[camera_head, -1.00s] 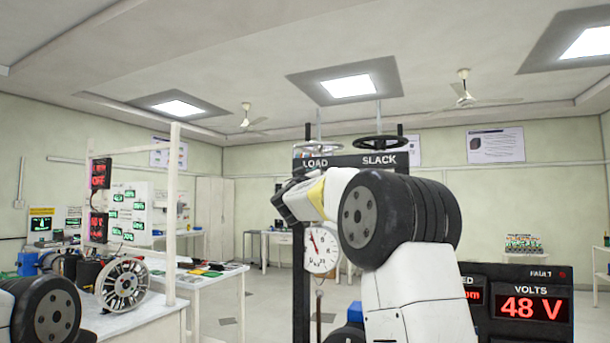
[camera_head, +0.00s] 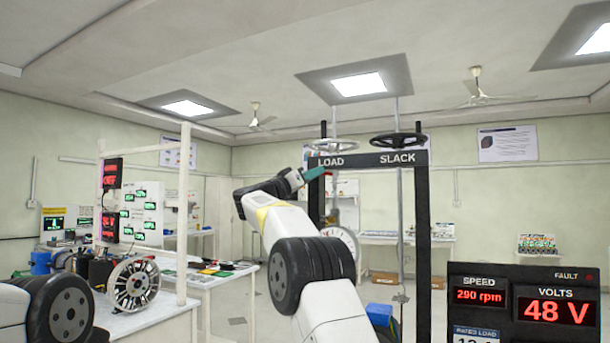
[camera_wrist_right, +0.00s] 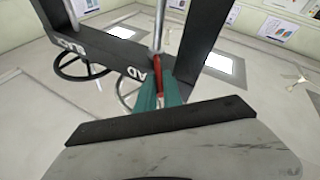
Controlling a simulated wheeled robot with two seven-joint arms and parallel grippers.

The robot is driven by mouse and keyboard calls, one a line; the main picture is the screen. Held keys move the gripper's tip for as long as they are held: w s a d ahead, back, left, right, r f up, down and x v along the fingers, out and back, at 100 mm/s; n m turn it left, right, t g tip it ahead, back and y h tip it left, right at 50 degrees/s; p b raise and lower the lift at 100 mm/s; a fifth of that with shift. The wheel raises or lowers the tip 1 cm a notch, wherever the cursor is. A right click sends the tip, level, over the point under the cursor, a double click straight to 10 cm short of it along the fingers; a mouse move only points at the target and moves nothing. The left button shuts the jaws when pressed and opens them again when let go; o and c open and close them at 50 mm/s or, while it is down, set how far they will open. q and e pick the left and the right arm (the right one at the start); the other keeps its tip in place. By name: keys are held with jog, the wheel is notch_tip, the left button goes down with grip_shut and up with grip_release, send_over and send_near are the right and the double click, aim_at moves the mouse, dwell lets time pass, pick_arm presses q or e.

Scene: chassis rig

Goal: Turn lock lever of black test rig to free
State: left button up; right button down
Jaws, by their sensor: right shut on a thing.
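The black test rig (camera_head: 423,240) is an upright frame with a crossbeam marked LOAD and SLACK and two handwheels above it. A short red lever (camera_wrist_right: 157,68) sits at the rig's crossbeam, by a grey rod, in the right wrist view. My right gripper (camera_head: 318,173) has teal fingertips and reaches the LOAD end of the crossbeam from the left. In the right wrist view its fingertips (camera_wrist_right: 160,92) are shut on the red lever. The lever is mostly hidden in the head view. My left gripper is out of view; only part of my left arm shows.
A dial gauge (camera_head: 343,236) hangs in the rig, partly behind my right arm. A display panel (camera_head: 523,307) reading 290 rpm and 48 V stands at the lower right. A white bench (camera_head: 150,318) with a spoked wheel (camera_head: 133,284) is at the left.

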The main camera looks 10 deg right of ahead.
jog(key=shift+r, duration=0.1)
dwell(0.3)
jog(key=c, duration=1.8)
grip_release()
jog(key=shift+o, duration=0.2)
jog(key=v, duration=0.7)
jog(key=shift+a+f, duration=0.2)
jog(key=shift+a, duration=0.15)
jog(key=shift+s, duration=0.1)
